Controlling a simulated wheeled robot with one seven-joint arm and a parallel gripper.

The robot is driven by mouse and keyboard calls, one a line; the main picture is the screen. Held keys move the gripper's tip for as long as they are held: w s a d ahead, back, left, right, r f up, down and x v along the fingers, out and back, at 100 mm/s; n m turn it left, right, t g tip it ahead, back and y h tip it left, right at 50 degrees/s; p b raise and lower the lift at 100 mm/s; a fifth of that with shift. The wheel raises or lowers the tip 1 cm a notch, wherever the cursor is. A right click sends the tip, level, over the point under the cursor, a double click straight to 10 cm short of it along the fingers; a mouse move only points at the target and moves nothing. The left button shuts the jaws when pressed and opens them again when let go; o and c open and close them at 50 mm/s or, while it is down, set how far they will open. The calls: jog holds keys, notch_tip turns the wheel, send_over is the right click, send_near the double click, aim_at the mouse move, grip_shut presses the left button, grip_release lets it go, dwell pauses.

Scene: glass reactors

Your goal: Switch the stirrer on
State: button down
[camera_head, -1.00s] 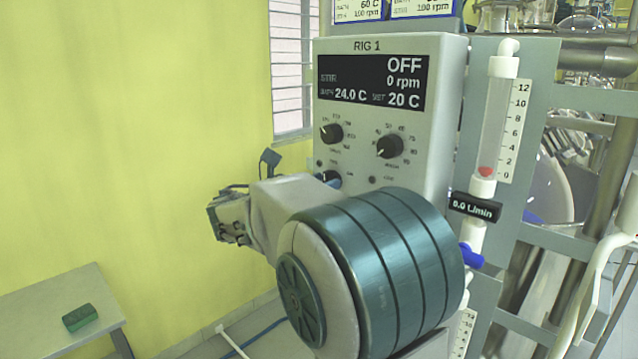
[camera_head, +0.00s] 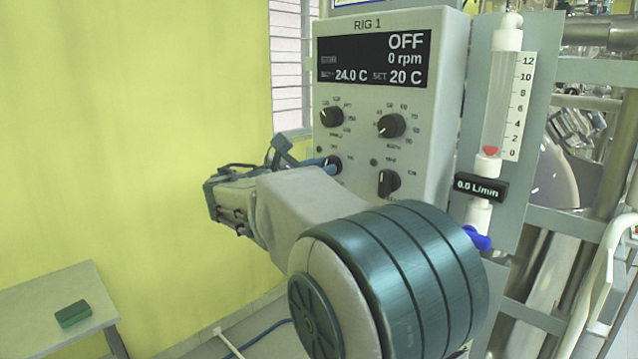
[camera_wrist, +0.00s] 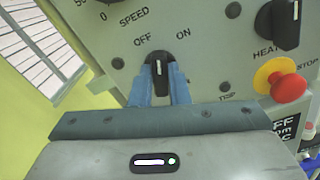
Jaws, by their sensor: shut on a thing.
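The RIG 1 control panel (camera_head: 452,120) shows OFF and 0 rpm on its dark display (camera_head: 373,57). The stirrer's OFF/ON knob (camera_wrist: 158,62) is black and sits below the speed knob (camera_head: 331,117), between the OFF and ON labels in the wrist view. Its white pointer line looks roughly upright in that view. My gripper (camera_wrist: 160,80) has its two blue fingers shut on this knob, one on each side. In the head view the knob (camera_head: 334,164) is partly covered by my gripper, which reaches it from the left.
A red stop button (camera_wrist: 288,87) on a yellow collar and a heat knob (camera_wrist: 285,22) lie right of my gripper. A flow meter tube (camera_head: 500,100) with a blue valve (camera_head: 478,238) stands right of the panel. A green block (camera_head: 73,314) lies on a side table.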

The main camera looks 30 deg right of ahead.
jog(key=m+b, duration=0.7)
jog(key=b, duration=0.1)
jog(key=shift+s+f+m, duration=0.15)
jog(key=shift+f+m, duration=0.1)
jog(key=shift+m, duration=0.05)
jog(key=shift+r+b, duration=0.1)
jog(key=shift+b, duration=0.3)
jog(key=c, duration=1.4)
grip_release()
jog(key=b+v, duration=0.1)
jog(key=v, duration=1.2)
jog(key=shift+s+a, duration=0.15)
jog(key=shift+a, duration=0.2)
